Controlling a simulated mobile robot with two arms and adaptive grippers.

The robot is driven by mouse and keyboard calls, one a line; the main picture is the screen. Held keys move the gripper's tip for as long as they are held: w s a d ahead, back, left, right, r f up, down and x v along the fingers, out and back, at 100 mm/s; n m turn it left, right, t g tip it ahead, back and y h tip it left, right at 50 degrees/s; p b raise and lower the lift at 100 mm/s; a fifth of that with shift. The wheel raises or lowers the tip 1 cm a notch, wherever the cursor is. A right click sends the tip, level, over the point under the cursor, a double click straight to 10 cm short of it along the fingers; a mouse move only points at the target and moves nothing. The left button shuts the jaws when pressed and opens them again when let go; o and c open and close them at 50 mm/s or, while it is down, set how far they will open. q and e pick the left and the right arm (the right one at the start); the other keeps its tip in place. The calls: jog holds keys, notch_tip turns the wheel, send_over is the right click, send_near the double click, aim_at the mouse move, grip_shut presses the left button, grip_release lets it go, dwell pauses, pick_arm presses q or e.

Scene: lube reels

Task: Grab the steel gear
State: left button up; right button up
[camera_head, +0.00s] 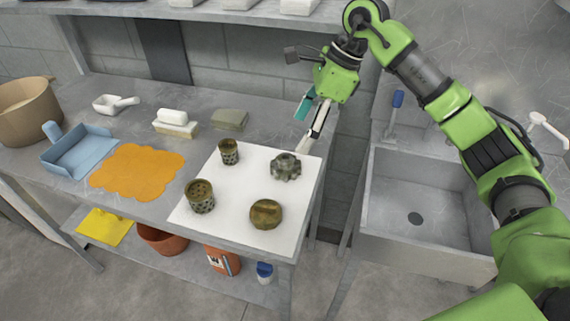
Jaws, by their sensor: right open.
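The steel gear (286,167), a dark grey toothed piece, lies at the back right of a white board (237,213) on the metal table. My right gripper (308,126) is open and empty, above and just behind the gear near the board's back right corner. Its fingers point down and do not touch the gear. My left gripper does not show.
On the board are also two perforated brassy cylinders (200,197) and a round brass piece (265,214). An orange cloth (138,171), a blue dustpan (77,153) and a tan pot (27,110) are left. A sink (422,203) stands right, across a gap.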

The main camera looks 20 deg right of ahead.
aim_at(287, 157)
jog(key=x, duration=0.6)
jog(key=shift+a+p, duration=0.15)
jog(key=shift+p, duration=0.25)
jog(key=x, duration=0.1)
jog(key=p+x, duration=0.1)
jog(key=x, duration=0.2)
jog(key=shift+w+d+f+p, duration=0.2)
jog(key=shift+d+f+p, duration=0.05)
jog(key=shift+p, duration=0.05)
jog(key=shift+w+a+f, duration=0.1)
jog(key=shift+f, duration=0.35)
jog(key=c, duration=1.8)
jog(key=shift+o, duration=0.2)
jog(key=shift+r, duration=0.1)
